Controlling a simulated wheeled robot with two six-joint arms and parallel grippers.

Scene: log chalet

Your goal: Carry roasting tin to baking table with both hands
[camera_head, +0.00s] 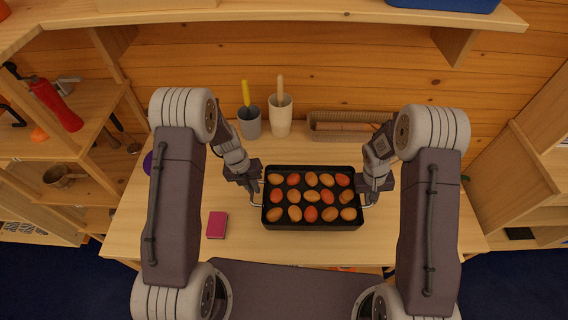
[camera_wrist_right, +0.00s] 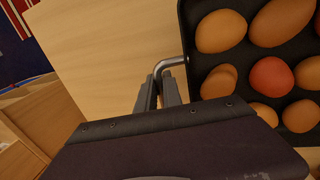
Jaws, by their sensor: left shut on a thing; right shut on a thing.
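A black roasting tin (camera_head: 313,226) filled with several brown and reddish eggs is over the wooden table (camera_head: 187,215), in the middle of the head view. I cannot tell whether it rests on the table or is just above it. My left gripper (camera_head: 257,190) is shut on the metal handle at the tin's left side. My right gripper (camera_head: 372,191) is shut on the handle at its right side. In the right wrist view the fingers (camera_wrist_right: 160,92) close around the bent handle (camera_wrist_right: 172,63), beside the tin's dark rim (camera_wrist_right: 187,50).
A pink book (camera_head: 217,225) lies left of the tin. Behind it stand a grey cup (camera_head: 250,124), a white cup (camera_head: 280,118) and a long brown basket (camera_head: 345,126). A dark flat item (camera_head: 519,233) lies at the right. Shelves (camera_head: 70,140) flank the left side.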

